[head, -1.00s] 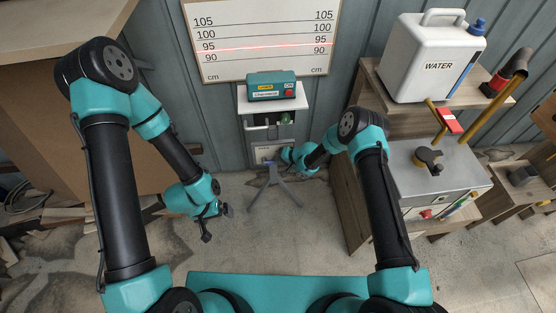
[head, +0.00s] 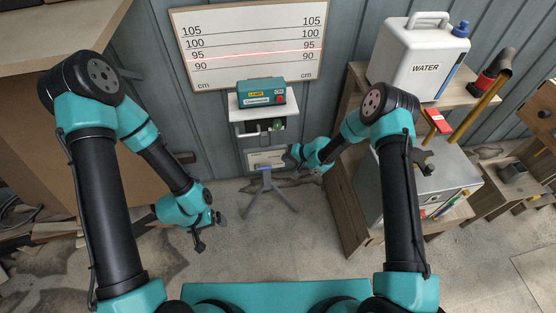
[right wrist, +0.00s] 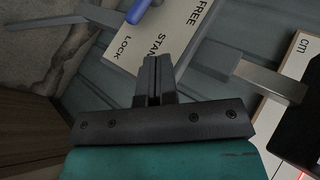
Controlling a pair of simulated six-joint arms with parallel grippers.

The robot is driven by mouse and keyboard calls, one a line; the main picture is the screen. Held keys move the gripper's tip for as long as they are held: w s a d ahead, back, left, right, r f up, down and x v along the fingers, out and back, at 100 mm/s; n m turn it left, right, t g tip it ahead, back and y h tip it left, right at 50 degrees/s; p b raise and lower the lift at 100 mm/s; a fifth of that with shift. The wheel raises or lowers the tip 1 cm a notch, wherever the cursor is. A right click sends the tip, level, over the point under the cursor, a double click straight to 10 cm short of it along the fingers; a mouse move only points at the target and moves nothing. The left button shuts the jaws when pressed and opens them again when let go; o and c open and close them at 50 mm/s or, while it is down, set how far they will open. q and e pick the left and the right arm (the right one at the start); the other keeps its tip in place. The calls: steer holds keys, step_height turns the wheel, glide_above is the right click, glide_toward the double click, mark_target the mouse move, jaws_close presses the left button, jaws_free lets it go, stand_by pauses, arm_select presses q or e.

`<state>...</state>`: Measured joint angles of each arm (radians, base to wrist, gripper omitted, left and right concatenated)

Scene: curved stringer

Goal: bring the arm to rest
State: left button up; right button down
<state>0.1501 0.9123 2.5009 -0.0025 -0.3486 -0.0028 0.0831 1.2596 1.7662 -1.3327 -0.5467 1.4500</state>
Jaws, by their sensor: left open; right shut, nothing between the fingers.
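My left gripper (head: 208,234) hangs at the left of the head view, low over the bare floor, open and empty. My right gripper (head: 291,158) is beside the small grey stand, just right of its plate. In the right wrist view its two fingers (right wrist: 152,67) are pressed together with nothing between them. A label plate (right wrist: 172,35) reading LOCK, STAN and FREE lies beyond the fingertips, with a blue-ended lever (right wrist: 138,11) at its upper edge. The fingers appear apart from the lever.
A teal device (head: 262,93) sits on a white wall shelf, below a scale board (head: 250,50) with a red line. A tripod (head: 267,200) stands under the shelf. At right are a wooden bench (head: 350,195), a grey box and a WATER canister (head: 415,58).

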steer(key=shift+s+d+r, duration=0.2)
steer(key=shift+d+r, duration=0.15)
steer(key=shift+d, duration=0.25)
steer(key=s+d+r+g+h, duration=0.1)
steer(key=s+d, duration=0.4)
steer(key=s, duration=0.5)
steer(key=s+d+r+h, duration=0.2)
steer(key=s+d, duration=0.3)
steer(key=s, duration=0.6)
steer(key=s+d+r+g+h, duration=0.1)
steer(key=s+d+h, duration=0.2)
steer(key=s, duration=0.7)
steer(key=d, duration=0.2)
steer(key=shift+s+d+r+n+g, duration=0.25)
steer(key=shift+d+r+n+g, duration=0.05)
steer(key=shift+d+n, duration=0.1)
